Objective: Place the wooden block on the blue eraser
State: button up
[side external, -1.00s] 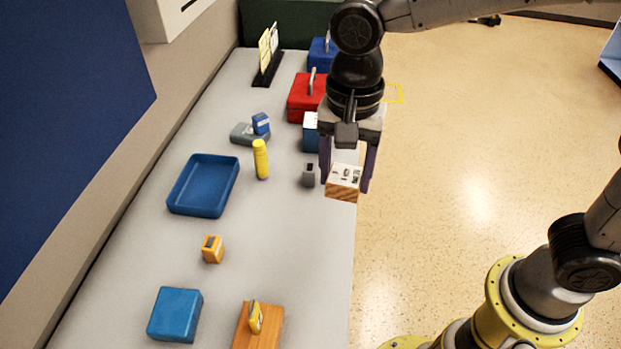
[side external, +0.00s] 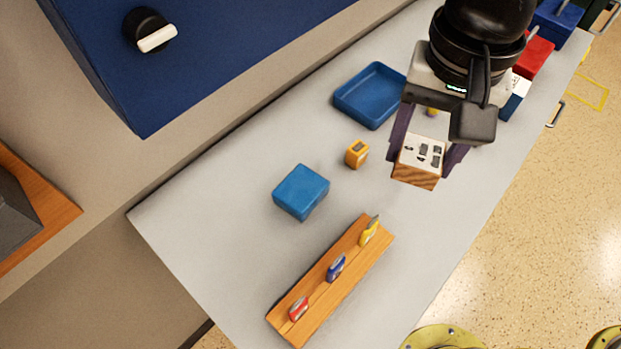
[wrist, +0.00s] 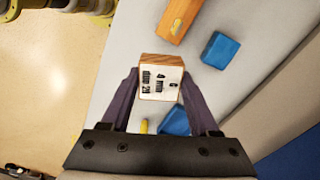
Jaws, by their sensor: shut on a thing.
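The wooden block (side external: 417,164) has brown wood-grain sides and a white top with dark markings. My gripper (side external: 424,160) is shut on it and holds it above the grey tabletop. In the wrist view the block (wrist: 161,79) sits between the two purple fingers of my gripper (wrist: 162,88). A blue block (side external: 300,192), which looks like the blue eraser, lies on the table to the left of and below the held block in the side view. It is apart from my gripper and its top is bare. It also shows in the wrist view (wrist: 220,50).
A wooden rack (side external: 342,276) with small red, blue and yellow items lies in front of the eraser. An orange sharpener (side external: 357,154) and a blue tray (side external: 350,107) are behind. Red (side external: 533,56) and blue (side external: 558,22) boxes stand at the far right.

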jog(key=w+a+f, duration=0.4)
jog(key=w+a, duration=0.1)
jog(key=a, duration=0.2)
send_over(314, 176)
jog(key=f, duration=0.3)
jog(key=d+f, duration=0.1)
jog(key=shift+s+f, duration=0.25)
jog(key=shift+f, duration=0.1)
jog(key=shift+w+a+f, duration=0.25)
jog(key=shift+a+f, duration=0.15)
jog(key=shift+f, duration=0.2)
jog(key=shift+w+a+f, duration=0.1)
jog(key=shift+f, duration=1.5)
jog(key=shift+f, duration=0.2)
jog(key=o, duration=1.4)
jog(key=shift+c, duration=0.2)
